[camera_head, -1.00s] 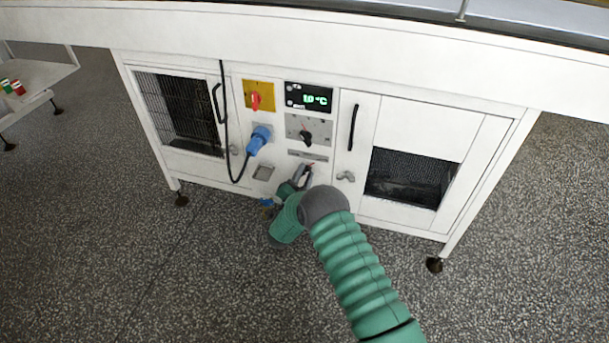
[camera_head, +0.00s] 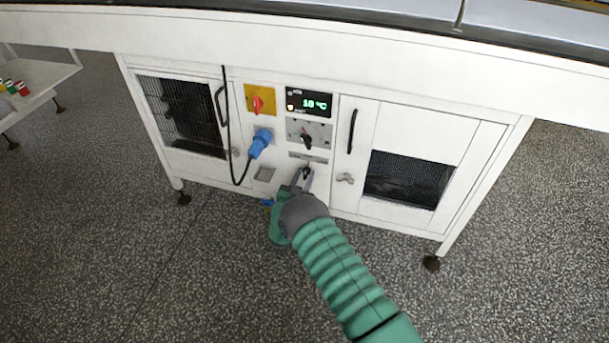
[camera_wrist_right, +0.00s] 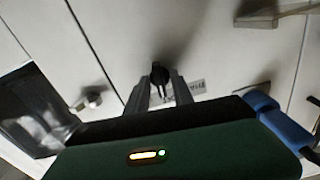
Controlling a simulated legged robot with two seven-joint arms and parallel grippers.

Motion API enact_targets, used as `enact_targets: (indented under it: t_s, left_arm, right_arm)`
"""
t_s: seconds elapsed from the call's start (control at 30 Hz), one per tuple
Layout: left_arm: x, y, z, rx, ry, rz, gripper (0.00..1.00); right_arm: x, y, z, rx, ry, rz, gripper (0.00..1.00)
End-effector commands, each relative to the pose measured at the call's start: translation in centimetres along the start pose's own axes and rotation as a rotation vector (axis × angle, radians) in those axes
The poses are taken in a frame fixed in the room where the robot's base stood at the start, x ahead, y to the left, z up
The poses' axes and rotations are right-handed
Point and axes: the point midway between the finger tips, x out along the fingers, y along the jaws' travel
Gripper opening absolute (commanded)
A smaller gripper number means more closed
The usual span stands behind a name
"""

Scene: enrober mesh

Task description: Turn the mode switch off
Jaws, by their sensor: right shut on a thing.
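My right gripper (camera_head: 303,179) is at the lower middle of the white machine's front panel. In the right wrist view its two fingers (camera_wrist_right: 160,90) are closed on a small black switch knob (camera_wrist_right: 159,72), one finger on either side. A small printed label beside the knob is upside down and partly covered by a finger. In the head view the fingers and wrist hide most of this knob. A larger black rotary selector (camera_head: 307,140) on a grey plate sits above, its pointer tilted. My left gripper is not in view.
Above the selector is a display (camera_head: 309,102) with green digits. To its left are a red switch (camera_head: 257,104) on a yellow plate and a blue plug (camera_head: 260,143) with a black cable. Door handles (camera_head: 352,131) stick out on both sides. The speckled floor is clear.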

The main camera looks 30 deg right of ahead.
Motion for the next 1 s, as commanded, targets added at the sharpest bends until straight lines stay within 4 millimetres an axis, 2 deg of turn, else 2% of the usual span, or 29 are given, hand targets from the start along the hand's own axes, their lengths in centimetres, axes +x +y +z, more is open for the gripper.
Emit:
enact_targets:
  t_s: [0.3,0.7,0.73,0.77,1.0]
  left_arm:
    - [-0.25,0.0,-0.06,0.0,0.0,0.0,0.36]
    - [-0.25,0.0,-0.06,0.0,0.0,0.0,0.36]
    - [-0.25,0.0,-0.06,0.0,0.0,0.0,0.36]
    - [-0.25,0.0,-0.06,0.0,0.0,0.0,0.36]
    - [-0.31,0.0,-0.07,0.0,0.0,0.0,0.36]
  right_arm:
    - [-0.14,0.03,0.3,-0.089,-0.006,0.0,0.0]
    - [-0.15,0.02,0.35,-0.096,-0.007,0.0,0.0]
    - [-0.15,0.02,0.35,-0.096,-0.007,0.0,0.3]
    - [-0.15,0.02,0.36,-0.096,-0.008,0.0,0.33]
    - [-0.13,-0.02,0.14,-0.094,-0.004,0.0,0.33]
